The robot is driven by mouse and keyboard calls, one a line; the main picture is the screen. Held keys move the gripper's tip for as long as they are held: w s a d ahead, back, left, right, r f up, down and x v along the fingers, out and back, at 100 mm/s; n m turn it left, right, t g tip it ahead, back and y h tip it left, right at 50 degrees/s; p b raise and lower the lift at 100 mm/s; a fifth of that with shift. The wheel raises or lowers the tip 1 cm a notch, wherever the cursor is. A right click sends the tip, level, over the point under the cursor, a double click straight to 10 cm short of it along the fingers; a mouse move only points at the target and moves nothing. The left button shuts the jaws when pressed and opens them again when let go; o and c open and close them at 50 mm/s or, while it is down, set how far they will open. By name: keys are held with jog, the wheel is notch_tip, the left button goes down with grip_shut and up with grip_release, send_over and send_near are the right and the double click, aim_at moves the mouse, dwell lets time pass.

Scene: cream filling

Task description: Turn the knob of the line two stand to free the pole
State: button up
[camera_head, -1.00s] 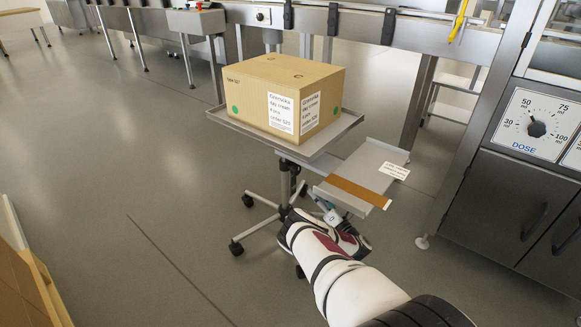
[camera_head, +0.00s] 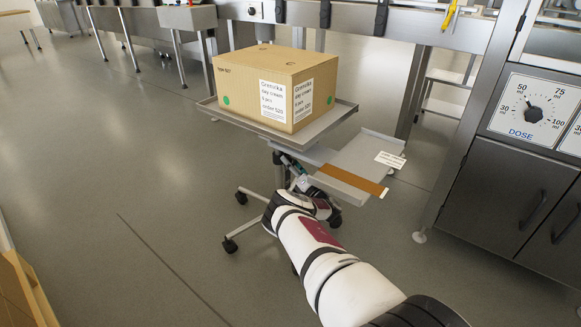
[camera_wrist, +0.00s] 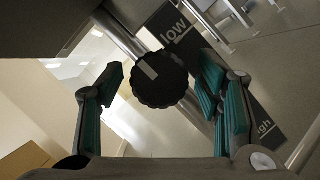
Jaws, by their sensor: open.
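The stand (camera_head: 214,110) is a wheeled trolley with a tray on a pole (camera_head: 279,178); I cannot read a line number on it. In the wrist view a black scalloped knob (camera_wrist: 160,78) with a grey mark sits beside the metal pole (camera_wrist: 128,42). My gripper (camera_wrist: 160,72) is open, with teal-padded fingers on either side of the knob and visible gaps to it. In the head view my gripper (camera_head: 297,180) is under the tray by the pole, mostly hidden by my arm. The knob is hidden there.
A carton (camera_head: 275,88) labelled as day cream rests on the tray. A lower side shelf (camera_head: 372,150) with a brown strip is close above my arm. A dark plate (camera_wrist: 180,32) reads "low" and, apparently, "high". A dosing machine (camera_head: 500,190) stands right; floor at left is clear.

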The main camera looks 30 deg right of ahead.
jog(key=shift+c, duration=0.6)
jog(key=c, duration=1.1)
jog(key=shift+o, duration=0.2)
jog(key=shift+n, duration=0.4)
jog(key=n+y, duration=0.1)
jog(key=n, duration=0.2)
jog(key=n+y, duration=0.2)
jog(key=shift+d+n+t, duration=0.1)
jog(key=shift+n+t, duration=0.2)
jog(key=shift+n, duration=0.1)
jog(key=shift+n+y, duration=1.5)
jog(key=shift+n, duration=1.2)
jog(key=shift+n+g, duration=0.4)
jog(key=shift+n, duration=0.1)
